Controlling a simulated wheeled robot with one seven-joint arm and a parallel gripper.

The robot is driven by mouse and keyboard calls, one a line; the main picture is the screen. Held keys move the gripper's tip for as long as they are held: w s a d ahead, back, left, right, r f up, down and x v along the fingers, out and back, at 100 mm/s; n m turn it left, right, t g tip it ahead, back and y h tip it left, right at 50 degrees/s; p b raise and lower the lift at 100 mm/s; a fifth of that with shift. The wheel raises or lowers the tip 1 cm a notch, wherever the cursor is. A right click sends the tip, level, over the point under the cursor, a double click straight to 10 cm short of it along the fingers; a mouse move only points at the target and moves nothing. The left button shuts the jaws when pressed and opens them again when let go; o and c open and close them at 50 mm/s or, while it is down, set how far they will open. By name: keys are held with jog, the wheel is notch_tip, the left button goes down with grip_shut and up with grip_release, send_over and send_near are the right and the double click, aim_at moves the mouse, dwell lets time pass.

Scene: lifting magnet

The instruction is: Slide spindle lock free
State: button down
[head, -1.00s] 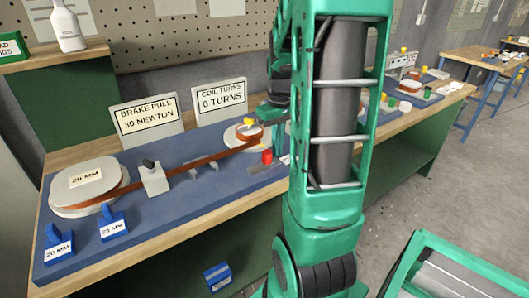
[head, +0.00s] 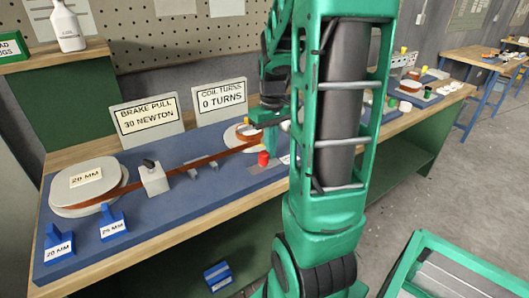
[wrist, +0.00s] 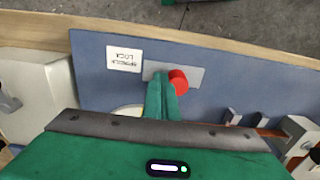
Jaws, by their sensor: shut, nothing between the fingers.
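The spindle lock is a red knob (wrist: 178,80) on a grey slotted plate (wrist: 196,73) on the blue board, beside an upside-down "SPINDLE LOCK" label (wrist: 123,59) in the wrist view. In the head view the red knob (head: 263,158) stands at the board's front edge. My gripper (wrist: 161,84) is shut and empty, its green fingertips pointing down at the plate right beside the knob, on the label side. They look to be against the knob, but contact is hard to tell. In the head view my arm hides part of this area.
A spool (head: 240,134) with copper strip stands behind the knob. The strip runs left past a grey brake block (head: 153,178) to a large reel (head: 84,187). Signs (head: 148,115) read "BRAKE PULL 30 NEWTON" and "COIL TURNS 0 TURNS". Two blue gauges (head: 113,225) stand front left.

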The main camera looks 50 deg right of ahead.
jog(key=shift+w+a, duration=0.2)
jog(key=shift+a, duration=0.55)
jog(key=shift+d, duration=0.1)
jog(key=shift+s+d, duration=0.2)
jog(key=shift+d, duration=0.45)
notch_tip(320, 180, up, 7)
dwell(0.7)
dwell(0.4)
jog(key=s+a+f+m, duration=0.3)
jog(key=s+a, duration=0.9)
jog(key=s, duration=0.2)
jog(key=shift+s+a+f+m, duration=0.15)
jog(key=shift+s+a+m, duration=0.1)
jog(key=shift+s+m, duration=0.15)
